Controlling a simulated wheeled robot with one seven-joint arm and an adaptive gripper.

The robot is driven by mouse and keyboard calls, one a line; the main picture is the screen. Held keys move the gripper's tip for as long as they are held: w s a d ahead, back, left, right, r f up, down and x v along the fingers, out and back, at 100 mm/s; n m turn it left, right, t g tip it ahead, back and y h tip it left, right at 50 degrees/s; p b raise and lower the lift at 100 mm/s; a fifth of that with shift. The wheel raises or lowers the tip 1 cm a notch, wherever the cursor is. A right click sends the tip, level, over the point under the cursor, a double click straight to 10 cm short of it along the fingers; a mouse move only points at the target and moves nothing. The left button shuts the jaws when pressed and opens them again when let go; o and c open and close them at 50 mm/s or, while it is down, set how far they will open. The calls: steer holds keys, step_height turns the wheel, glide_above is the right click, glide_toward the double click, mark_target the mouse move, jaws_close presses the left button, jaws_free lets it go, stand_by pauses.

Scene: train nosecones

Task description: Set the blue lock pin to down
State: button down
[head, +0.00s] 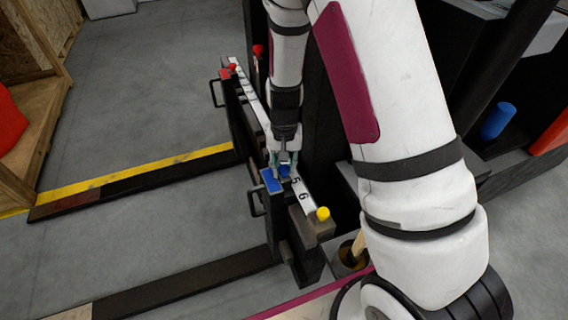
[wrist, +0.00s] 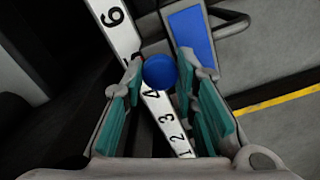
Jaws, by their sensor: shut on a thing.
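The blue lock pin shows as a round blue knob (wrist: 160,72) in the wrist view, between my gripper's teal-padded fingers. It sits by the white numbered strip (wrist: 172,122), near the 4. In the head view the blue knob (head: 285,171) is partly hidden by my gripper (head: 283,164), which reaches down onto it from above. My gripper also shows in the wrist view (wrist: 161,80), its fingertips on either side of the knob, shut on it. A blue plate (wrist: 191,40) lies beside the strip. How far down the pin sits cannot be told.
A yellow knob (head: 323,214) stands at the rail's near end, and red knobs (head: 233,67) stand at its far end. Black handles (head: 255,203) stick out on the left. Dark forks (head: 180,288) extend left over the grey floor. A blue cylinder (head: 497,121) stands at the right.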

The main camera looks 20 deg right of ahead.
steer(key=shift+f, duration=0.15)
steer(key=c, duration=1.2)
jaws_free()
steer(key=shift+c, duration=0.2)
step_height(320, 180, up, 12)
